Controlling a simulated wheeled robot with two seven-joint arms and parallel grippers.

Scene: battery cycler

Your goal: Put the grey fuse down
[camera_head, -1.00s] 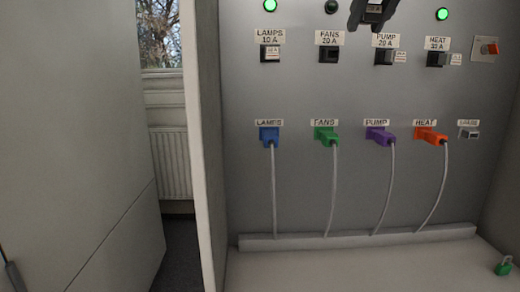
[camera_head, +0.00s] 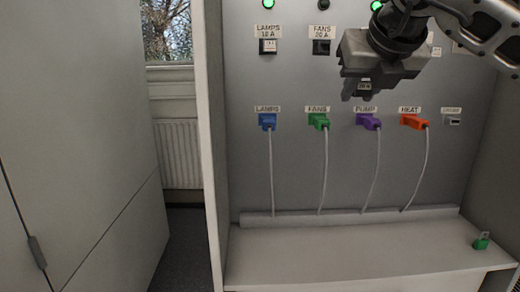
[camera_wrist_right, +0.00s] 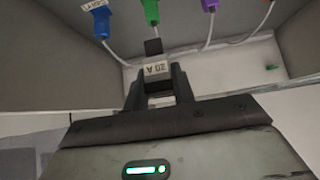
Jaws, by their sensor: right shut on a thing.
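My right gripper (camera_head: 361,92) is shut on the grey fuse (camera_head: 364,87), in front of the panel and above the purple PUMP plug. The fuse also shows in the right wrist view (camera_wrist_right: 155,68), between the two fingers, with a white 20 A label and a dark end. It is held in the air, apart from the shelf (camera_head: 340,250) below. The FANS socket (camera_head: 321,47) looks dark and shows no white fuse label. My right gripper hides the PUMP socket. My left gripper is not in view.
Blue (camera_head: 267,121), green (camera_head: 318,121), purple (camera_head: 368,121) and orange (camera_head: 414,121) plugs with hanging cables line the panel. A raised strip (camera_head: 340,216) runs along its foot. A green padlock (camera_head: 481,241) stands at the shelf's right; the shelf's middle is clear.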

